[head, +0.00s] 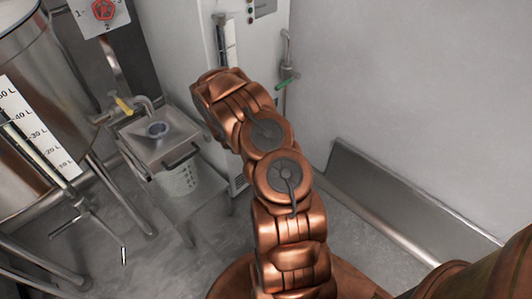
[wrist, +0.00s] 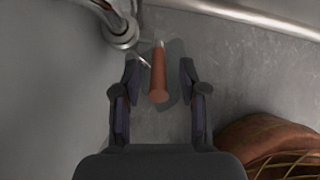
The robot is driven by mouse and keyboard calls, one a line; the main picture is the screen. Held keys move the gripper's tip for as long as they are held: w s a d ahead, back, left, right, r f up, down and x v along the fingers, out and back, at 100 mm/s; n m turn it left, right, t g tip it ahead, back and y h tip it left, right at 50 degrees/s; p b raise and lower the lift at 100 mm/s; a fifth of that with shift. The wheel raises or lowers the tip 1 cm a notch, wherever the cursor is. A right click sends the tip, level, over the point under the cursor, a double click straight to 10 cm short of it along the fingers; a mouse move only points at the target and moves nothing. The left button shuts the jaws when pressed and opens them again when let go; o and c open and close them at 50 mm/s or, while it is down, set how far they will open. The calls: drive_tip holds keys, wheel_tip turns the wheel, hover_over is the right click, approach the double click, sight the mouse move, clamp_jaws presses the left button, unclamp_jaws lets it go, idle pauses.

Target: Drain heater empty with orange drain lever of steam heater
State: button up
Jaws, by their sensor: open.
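The orange drain lever (wrist: 158,78) shows in the wrist view as a rounded handle on a thin metal stem. It points towards the camera, beside a metal pipe fitting (wrist: 119,30). My gripper (wrist: 160,72) is open, with one dark finger on each side of the lever. Gaps show on both sides, and I see no contact. In the head view, the white cabinet with a sight gauge, seemingly the steam heater (head: 185,45), stands behind my arm. My arm hides the gripper and the orange lever there.
A green-handled valve (head: 287,82) is on a wall pipe right of the cabinet. A steel vessel with a litre scale (head: 35,125) stands at left. A steel hopper (head: 158,143) sits over a white perforated bucket (head: 180,180). A metal trough (head: 385,205) runs along the right wall.

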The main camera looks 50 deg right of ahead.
drive_tip(key=v, duration=1)
drive_tip(key=shift+r, duration=0.25)
drive_tip(key=shift+a, duration=0.15)
